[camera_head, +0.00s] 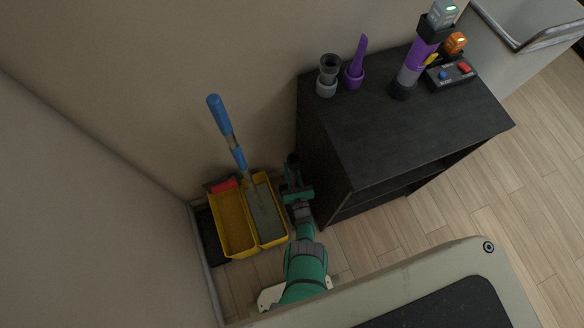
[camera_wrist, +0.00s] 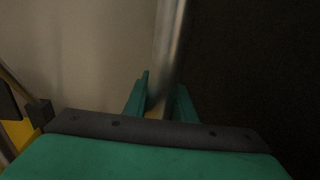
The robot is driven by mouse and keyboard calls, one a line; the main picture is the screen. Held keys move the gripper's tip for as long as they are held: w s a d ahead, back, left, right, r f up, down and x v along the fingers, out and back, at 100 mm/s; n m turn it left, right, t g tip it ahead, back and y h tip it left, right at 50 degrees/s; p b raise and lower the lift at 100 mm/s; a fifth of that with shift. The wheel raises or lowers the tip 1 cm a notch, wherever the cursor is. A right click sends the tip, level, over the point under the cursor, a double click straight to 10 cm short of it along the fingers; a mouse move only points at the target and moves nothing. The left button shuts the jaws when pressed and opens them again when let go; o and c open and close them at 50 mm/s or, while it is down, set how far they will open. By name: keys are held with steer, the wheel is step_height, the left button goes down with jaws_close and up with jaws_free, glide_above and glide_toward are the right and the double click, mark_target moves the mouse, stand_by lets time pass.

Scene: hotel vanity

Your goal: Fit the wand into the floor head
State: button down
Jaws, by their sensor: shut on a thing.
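My gripper (camera_head: 294,186) is low in the gap between the black cabinet and the yellow mop bucket in the head view. In the wrist view my gripper (camera_wrist: 160,103) has its green fingers shut on a silver metal tube, which looks like the wand (camera_wrist: 168,45). The wand runs up out of the top of that view, roughly upright. In the head view a dark round end (camera_head: 292,160) shows just beyond the fingers, likely the wand's top seen from above. The wand's lower end is hidden. I cannot make out the floor head in either view.
The black cabinet (camera_head: 400,130) is close on the right. It carries a purple-grey handheld vacuum (camera_head: 413,65), a grey nozzle (camera_head: 328,75), a purple nozzle (camera_head: 357,62) and a control box (camera_head: 450,74). The yellow bucket (camera_head: 233,228) with a blue-handled mop (camera_head: 228,132) stands left. Walls close the corner.

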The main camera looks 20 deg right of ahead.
steer(key=c, duration=1.4)
jaws_free()
steer(key=shift+s+a+f, duration=0.1)
steer(key=shift+a+f, duration=0.05)
steer(key=shift+a, duration=0.05)
steer(key=shift+s, duration=0.2)
steer(key=s, duration=0.7)
steer(key=s+a, duration=0.1)
steer(key=s, duration=0.2)
steer(key=shift+s, duration=0.2)
